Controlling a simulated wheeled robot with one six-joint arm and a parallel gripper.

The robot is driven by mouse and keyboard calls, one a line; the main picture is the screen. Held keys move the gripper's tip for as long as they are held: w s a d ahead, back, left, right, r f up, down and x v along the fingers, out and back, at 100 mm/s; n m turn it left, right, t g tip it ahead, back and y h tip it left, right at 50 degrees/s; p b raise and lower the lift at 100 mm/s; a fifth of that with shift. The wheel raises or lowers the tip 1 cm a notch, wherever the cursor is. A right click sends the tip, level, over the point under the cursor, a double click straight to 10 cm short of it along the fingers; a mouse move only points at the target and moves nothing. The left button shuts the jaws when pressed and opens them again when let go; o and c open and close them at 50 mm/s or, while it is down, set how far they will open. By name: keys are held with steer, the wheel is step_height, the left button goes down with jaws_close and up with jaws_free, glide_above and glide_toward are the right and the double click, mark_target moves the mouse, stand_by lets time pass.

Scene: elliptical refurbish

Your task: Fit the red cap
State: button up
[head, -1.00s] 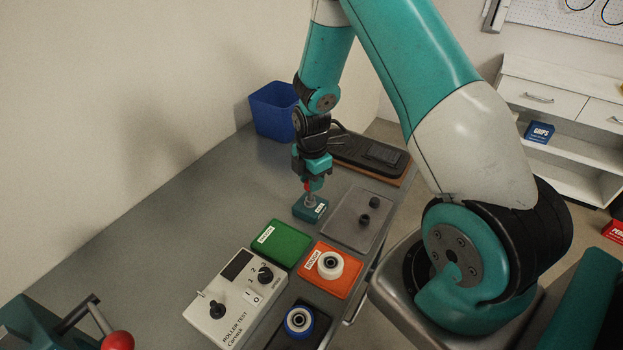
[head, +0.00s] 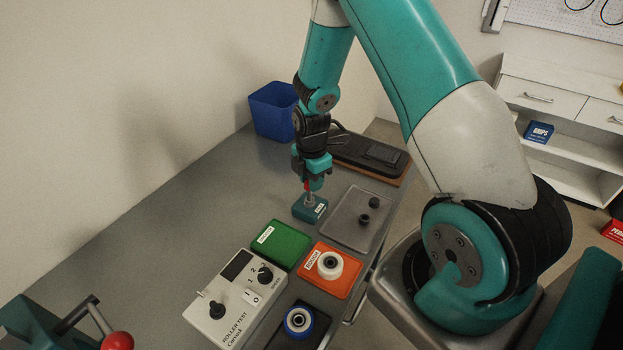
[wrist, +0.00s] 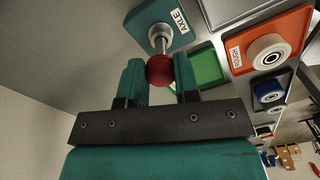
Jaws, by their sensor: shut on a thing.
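The red cap (wrist: 160,69) is a small dark red ball between the two fingers of my gripper (wrist: 160,80) in the wrist view. My gripper (head: 308,184) is shut on it. The cap sits at the end of a silver axle (wrist: 159,38) on the teal block labelled AXLE (wrist: 180,14). They look in line and touching; whether the cap is seated I cannot tell. In the head view the teal block (head: 309,210) is below my gripper, which points down and hides most of the cap.
A blue bin (head: 273,112) stands behind. The bench left of the block is clear.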

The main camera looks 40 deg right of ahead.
steer(key=shift+f+b, duration=0.45)
steer(key=shift+f, duration=0.2)
stand_by(0.3)
steer(key=o, duration=0.9)
steer(key=shift+o, duration=0.2)
steer(key=shift+r, duration=0.1)
step_height(320, 180, up, 17)
steer(key=b, duration=0.3)
steer(key=shift+r, duration=0.15)
